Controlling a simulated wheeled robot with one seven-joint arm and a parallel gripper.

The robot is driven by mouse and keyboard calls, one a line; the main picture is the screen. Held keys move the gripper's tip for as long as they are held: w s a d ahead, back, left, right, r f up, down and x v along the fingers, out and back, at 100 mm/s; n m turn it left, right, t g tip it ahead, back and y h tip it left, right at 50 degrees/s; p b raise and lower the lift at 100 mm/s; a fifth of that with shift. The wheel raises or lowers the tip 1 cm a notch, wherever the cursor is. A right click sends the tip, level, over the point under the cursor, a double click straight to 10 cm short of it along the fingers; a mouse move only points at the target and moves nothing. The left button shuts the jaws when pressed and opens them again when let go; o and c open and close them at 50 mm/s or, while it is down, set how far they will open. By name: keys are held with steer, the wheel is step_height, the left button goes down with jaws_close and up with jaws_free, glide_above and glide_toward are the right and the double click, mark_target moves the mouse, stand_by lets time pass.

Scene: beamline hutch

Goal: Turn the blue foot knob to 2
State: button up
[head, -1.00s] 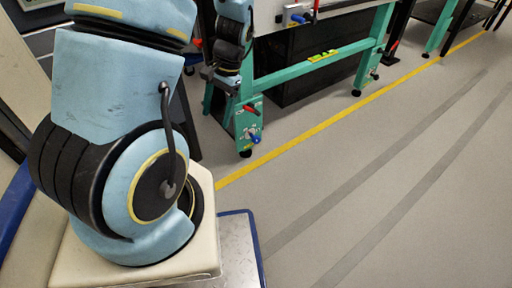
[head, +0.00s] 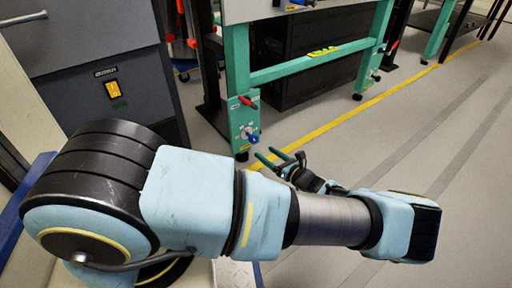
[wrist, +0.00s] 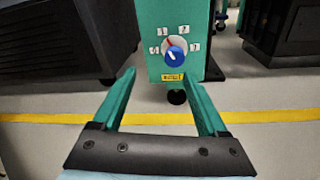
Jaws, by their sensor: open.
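The blue foot knob (wrist: 175,54) sits on a white dial on the teal leg plate (wrist: 203,68), with numbers printed around it. In the wrist view it is just beyond my fingertips and a little right of centre between them. A small red mark shows at its upper left; I cannot tell for certain which number the knob points to. In the head view the blue knob (head: 253,137) is low on the teal leg. My gripper (wrist: 160,78) is open and empty, its two teal fingers apart and pointing at the plate. It also shows small in the head view (head: 265,153).
A red-handled lever (head: 247,102) sits above the blue knob on the same leg. A teal crossbar (head: 310,67) joins the legs in front of a black cabinet (head: 285,95). A grey cabinet (head: 95,70) stands at left. The floor right of the yellow line (head: 345,118) is clear.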

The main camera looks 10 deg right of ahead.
mark_target(255, 140)
steer(key=shift+m+t+h, duration=0.7)
steer(key=shift+m, duration=0.2)
steer(key=w+b, duration=0.1)
steer(key=w, duration=0.1)
steer(key=w+a+f+b, duration=0.1)
steer(key=w, duration=0.2)
steer(key=w+a+b, duration=0.1)
steer(key=w, duration=0.2)
steer(key=shift+f, duration=0.15)
steer(key=shift+x, duration=0.8)
steer(key=shift+d, duration=0.1)
jaws_close()
